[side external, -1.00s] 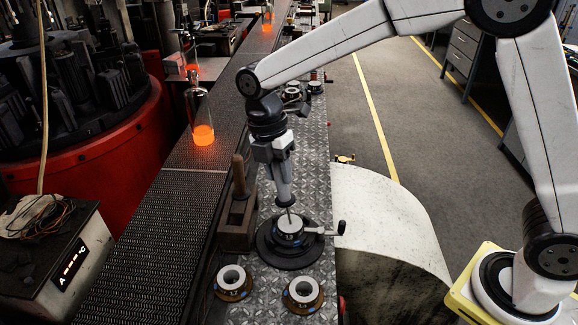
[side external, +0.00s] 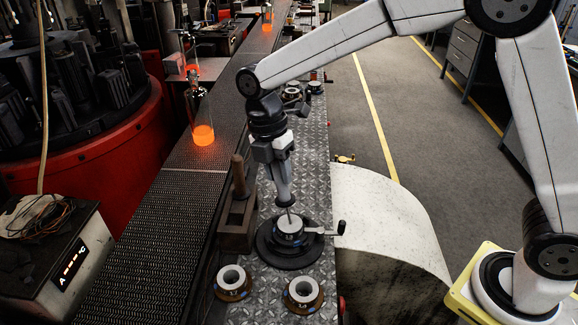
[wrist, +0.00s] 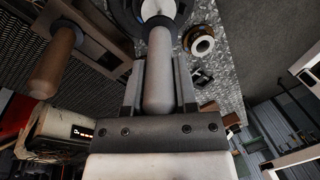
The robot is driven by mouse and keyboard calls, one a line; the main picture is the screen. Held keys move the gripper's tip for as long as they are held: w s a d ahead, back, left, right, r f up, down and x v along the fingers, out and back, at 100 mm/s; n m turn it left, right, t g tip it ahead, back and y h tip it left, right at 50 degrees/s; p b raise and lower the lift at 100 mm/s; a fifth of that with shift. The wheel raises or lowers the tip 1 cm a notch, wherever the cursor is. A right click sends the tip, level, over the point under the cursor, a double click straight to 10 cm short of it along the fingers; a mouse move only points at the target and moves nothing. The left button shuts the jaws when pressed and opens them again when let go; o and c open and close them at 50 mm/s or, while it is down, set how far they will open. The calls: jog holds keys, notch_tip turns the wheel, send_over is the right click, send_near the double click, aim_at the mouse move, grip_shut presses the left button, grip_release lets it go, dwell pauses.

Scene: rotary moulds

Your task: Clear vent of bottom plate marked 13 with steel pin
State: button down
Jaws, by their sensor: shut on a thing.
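My gripper (side external: 283,178) points down over the round black stand (side external: 270,251) and is shut on the steel pin's pale handle (wrist: 159,85). The thin metal shaft of the steel pin (side external: 290,214) runs down to the middle of a pale round plate (side external: 289,231) seated on the stand. The pin looks nearly upright, its tip at the plate's centre; how deep it sits is hidden. A small mark on the plate's front edge looks like 13 but is hard to read. In the wrist view the plate (wrist: 155,8) is cut off at the top.
Two loose ring plates, left (side external: 233,283) and right (side external: 302,292), lie in front of the stand. A wooden-handled tool (side external: 238,178) stands in a brown block (side external: 236,225) at the left. A crank (side external: 340,229) sticks out right. Hot glass (side external: 203,134) stands on the conveyor.

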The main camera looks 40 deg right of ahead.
jog(key=shift+r, duration=3.5)
